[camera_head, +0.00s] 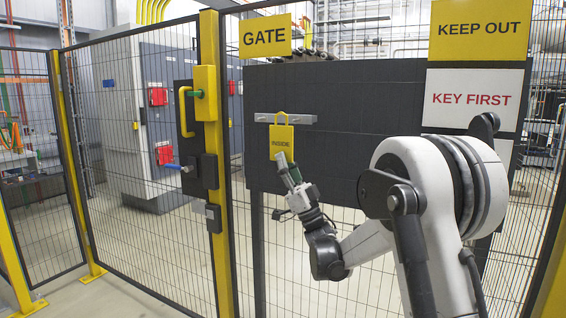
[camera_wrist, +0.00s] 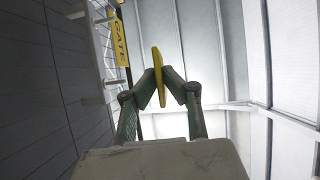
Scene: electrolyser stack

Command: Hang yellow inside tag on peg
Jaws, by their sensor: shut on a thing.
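The yellow tag (camera_head: 282,143), marked INSIDE, hangs upright with its loop at the top. My gripper (camera_head: 285,166) is shut on its lower part. In the wrist view the tag (camera_wrist: 156,62) is seen edge-on between the two fingertips (camera_wrist: 163,88). A pale grey peg bar (camera_head: 303,119) is fixed to the dark panel. In the head view the tag's loop overlaps this bar. In the wrist view the bar (camera_wrist: 98,52) is to the left, with a visible gap to the tag. The peg behind the loop cannot be made out in the head view.
The dark panel (camera_head: 352,100) stands behind the tag. A yellow GATE sign (camera_head: 265,36) is above left. A yellow post (camera_head: 211,150) with a gate lock and blue-handled key (camera_head: 178,167) is at left. KEEP OUT (camera_head: 480,29) and KEY FIRST (camera_head: 472,98) signs are right.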

